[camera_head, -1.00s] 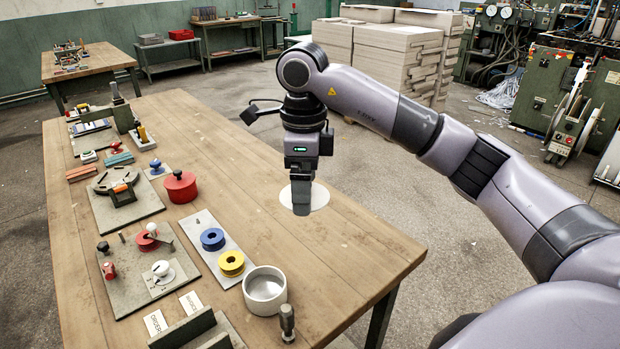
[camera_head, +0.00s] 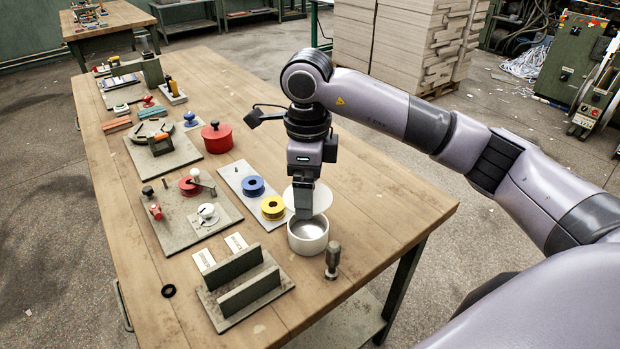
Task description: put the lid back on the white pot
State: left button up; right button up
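The white pot (camera_head: 308,244) stands open on the table near its right front edge, and I can see into its hollow. My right gripper (camera_head: 304,212) points down above the back of the pot. It looks shut on the flat round white lid (camera_head: 321,198), which is in the air. The gripper hides the lid's left middle and its grip point. The lid's lower edge overlaps the pot's back rim in the picture, and I cannot tell the exact gap. My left gripper is not in view.
A slotted block (camera_head: 248,283) lies in front left. A red pot (camera_head: 217,137) stands farther back.

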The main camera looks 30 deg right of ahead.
jog(key=shift+f+b, duration=1.8)
jog(key=shift+f, duration=1.2)
jog(key=shift+b, duration=0.3)
jog(key=shift+f+b, duration=0.2)
jog(key=shift+b, duration=0.1)
jog(key=o, duration=0.7)
